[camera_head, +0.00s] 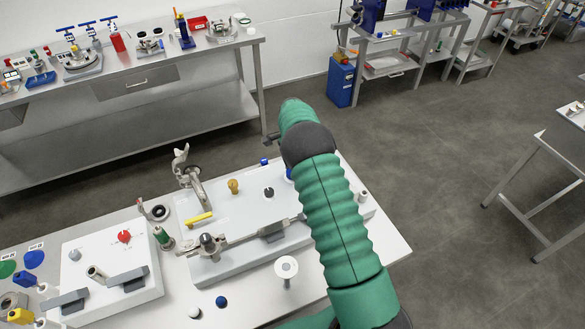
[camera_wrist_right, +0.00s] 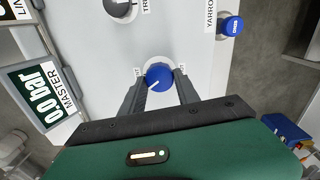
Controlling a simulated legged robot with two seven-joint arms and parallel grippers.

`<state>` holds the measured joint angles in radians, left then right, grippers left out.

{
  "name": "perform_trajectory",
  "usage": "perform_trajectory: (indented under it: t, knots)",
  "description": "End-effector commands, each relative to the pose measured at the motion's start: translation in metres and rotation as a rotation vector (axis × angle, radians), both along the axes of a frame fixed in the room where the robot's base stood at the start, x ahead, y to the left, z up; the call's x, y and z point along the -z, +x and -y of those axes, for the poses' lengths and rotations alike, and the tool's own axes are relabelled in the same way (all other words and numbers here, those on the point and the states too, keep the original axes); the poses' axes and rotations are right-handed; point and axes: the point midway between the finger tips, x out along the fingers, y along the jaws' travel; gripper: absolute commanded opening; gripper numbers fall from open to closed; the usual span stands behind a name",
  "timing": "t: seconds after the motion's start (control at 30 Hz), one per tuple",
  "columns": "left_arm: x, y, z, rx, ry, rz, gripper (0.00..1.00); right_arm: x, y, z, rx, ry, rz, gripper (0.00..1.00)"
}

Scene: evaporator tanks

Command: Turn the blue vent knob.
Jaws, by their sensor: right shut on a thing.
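The blue vent knob (camera_wrist_right: 158,76) is round, with a short white pointer line that slants toward the lower left in the right wrist view. My right gripper (camera_wrist_right: 160,79) is shut on it, one dark finger on each side. The labels beside the knob are partly covered by the fingers. In the head view, a sliver of the blue vent knob (camera_head: 289,173) shows at the left edge of my green right arm, which hides my right gripper. My left gripper is in neither view.
Another blue knob (camera_wrist_right: 231,26) and a black knob (camera_wrist_right: 118,6) sit nearby on the grey panel. A gauge display (camera_wrist_right: 42,95) reading 0.0 bar stands at the left. In the head view, a yellow-brown knob (camera_head: 234,186) and a metal clamp lever (camera_head: 240,240) lie left of my arm.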

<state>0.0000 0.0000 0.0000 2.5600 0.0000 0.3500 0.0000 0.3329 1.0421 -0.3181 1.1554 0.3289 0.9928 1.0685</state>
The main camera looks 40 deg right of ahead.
Motion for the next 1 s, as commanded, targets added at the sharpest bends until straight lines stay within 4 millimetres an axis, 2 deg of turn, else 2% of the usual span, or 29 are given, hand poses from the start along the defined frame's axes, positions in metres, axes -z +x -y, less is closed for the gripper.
perform_trajectory:
  t: [0.03, 0.5, 0.7, 1.0]
  knots:
    - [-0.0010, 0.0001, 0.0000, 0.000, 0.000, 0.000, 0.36, -0.0046, 0.0043, 0.0023, 0.040, -0.009, 0.014, 0.00]
    - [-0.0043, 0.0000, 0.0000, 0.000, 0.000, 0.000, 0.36, -0.0047, 0.0030, 0.0025, 0.435, -0.007, 0.016, 0.00]
    - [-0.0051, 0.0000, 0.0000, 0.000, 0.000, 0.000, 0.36, -0.0043, 0.0027, 0.0022, 0.535, -0.005, 0.016, 0.00]
    - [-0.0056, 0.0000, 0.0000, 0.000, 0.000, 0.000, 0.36, -0.0040, 0.0024, 0.0022, 0.596, -0.006, 0.015, 0.00]
